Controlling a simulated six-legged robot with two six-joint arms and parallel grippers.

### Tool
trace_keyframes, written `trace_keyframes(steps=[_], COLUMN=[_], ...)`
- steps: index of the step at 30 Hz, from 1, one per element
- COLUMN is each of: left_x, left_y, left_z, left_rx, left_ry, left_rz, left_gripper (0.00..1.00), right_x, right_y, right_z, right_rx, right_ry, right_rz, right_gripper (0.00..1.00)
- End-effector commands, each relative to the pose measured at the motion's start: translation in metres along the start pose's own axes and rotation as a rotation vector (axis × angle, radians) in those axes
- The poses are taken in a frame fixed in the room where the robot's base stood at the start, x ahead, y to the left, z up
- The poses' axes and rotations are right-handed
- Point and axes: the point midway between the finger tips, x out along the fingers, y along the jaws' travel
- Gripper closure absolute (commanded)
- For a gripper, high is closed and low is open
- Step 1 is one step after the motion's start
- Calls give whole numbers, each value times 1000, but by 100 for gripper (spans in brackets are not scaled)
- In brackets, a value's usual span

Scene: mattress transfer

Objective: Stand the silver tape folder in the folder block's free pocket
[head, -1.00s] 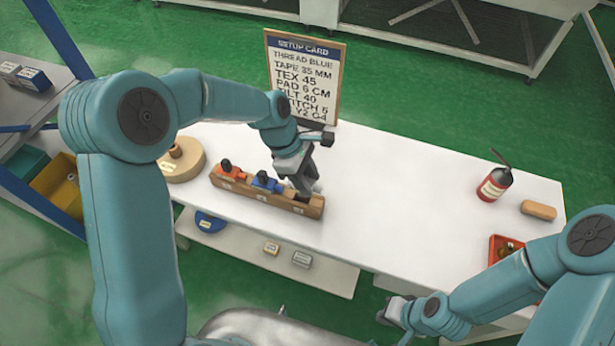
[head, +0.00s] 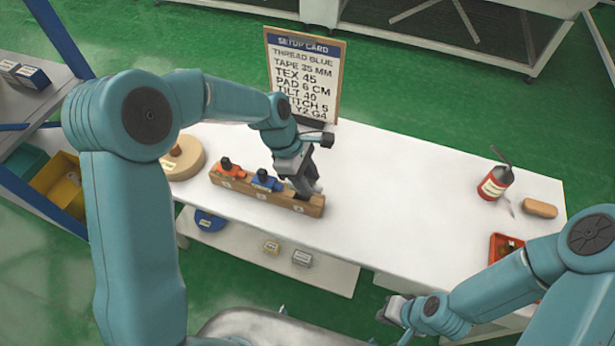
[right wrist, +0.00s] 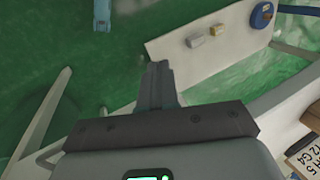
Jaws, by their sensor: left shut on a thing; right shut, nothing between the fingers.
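The wooden folder block (head: 240,190) lies on the white table. Its left pocket holds an orange folder (head: 231,171) and its middle pocket a blue folder (head: 266,181). My left gripper (head: 308,190) points down at the block's right end, over the right pocket. It is shut on the silver tape folder, which is mostly hidden by the fingers; I cannot tell how deep it sits in the pocket. My right gripper (head: 390,312) is shut and empty in front of the table's front edge; its closed fingers also show in the right wrist view (right wrist: 158,85).
A setup card (head: 305,75) stands behind the block. A round wooden stand (head: 188,162) is left of it. The table's middle is clear.

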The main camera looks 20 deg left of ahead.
Motion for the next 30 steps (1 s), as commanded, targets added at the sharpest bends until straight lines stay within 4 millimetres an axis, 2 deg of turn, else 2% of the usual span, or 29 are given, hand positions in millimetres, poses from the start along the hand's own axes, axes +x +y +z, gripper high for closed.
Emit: trace_keyframes(steps=[30], left_x=[24], left_y=[0], left_z=[-10], left_rx=[-1], left_ry=[0], left_rz=[0], left_gripper=[100], right_x=[17], right_y=[6], right_z=[0], right_rx=[0], right_ry=[0], right_rz=[0], right_gripper=[100])
